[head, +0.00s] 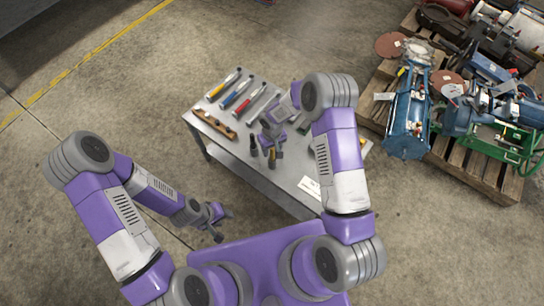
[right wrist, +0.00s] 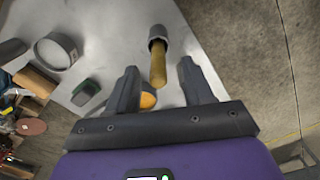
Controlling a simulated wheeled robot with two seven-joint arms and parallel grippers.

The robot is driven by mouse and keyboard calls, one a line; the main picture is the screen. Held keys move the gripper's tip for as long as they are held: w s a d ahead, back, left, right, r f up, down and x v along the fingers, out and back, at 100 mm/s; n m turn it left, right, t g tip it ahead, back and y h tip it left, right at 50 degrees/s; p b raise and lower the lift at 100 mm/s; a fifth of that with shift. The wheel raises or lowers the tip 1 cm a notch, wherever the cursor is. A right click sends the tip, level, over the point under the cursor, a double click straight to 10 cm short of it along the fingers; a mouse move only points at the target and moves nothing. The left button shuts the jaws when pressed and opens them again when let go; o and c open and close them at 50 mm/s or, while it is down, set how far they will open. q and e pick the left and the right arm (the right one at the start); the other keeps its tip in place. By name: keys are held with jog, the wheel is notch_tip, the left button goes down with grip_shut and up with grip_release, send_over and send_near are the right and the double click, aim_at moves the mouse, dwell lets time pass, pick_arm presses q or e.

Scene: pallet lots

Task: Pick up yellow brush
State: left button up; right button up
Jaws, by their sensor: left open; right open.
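A yellow-handled piece (right wrist: 158,66) with a grey cylindrical end lies on the metal table in the right wrist view. It is between the spread fingers of my right gripper (right wrist: 158,75), which is open with gaps on both sides. A round orange-yellow part (right wrist: 148,101) shows below it, close to the gripper's palm. I take this as the yellow brush, though its bristles are not clear. In the head view a small yellow part (head: 272,154) shows by my right gripper (head: 265,146), low over the table. My left gripper (head: 223,224) is open and empty, off the table's front left side.
The grey table (head: 230,148) also holds yellow (head: 223,85), blue (head: 236,92) and red (head: 249,101) handled tools, a brown wooden piece (head: 214,123) and a white card (head: 309,186). A loaded pallet (head: 480,170) stands on the right. The floor at left is clear.

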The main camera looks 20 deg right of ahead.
aim_at(272, 153)
notch_tip(272, 153, down, 4)
jog(key=shift+d+f+b, duration=0.1)
jog(key=shift+b, duration=0.4)
jog(key=shift+w, duration=0.1)
jog(key=shift+c, duration=0.2)
grip_shut()
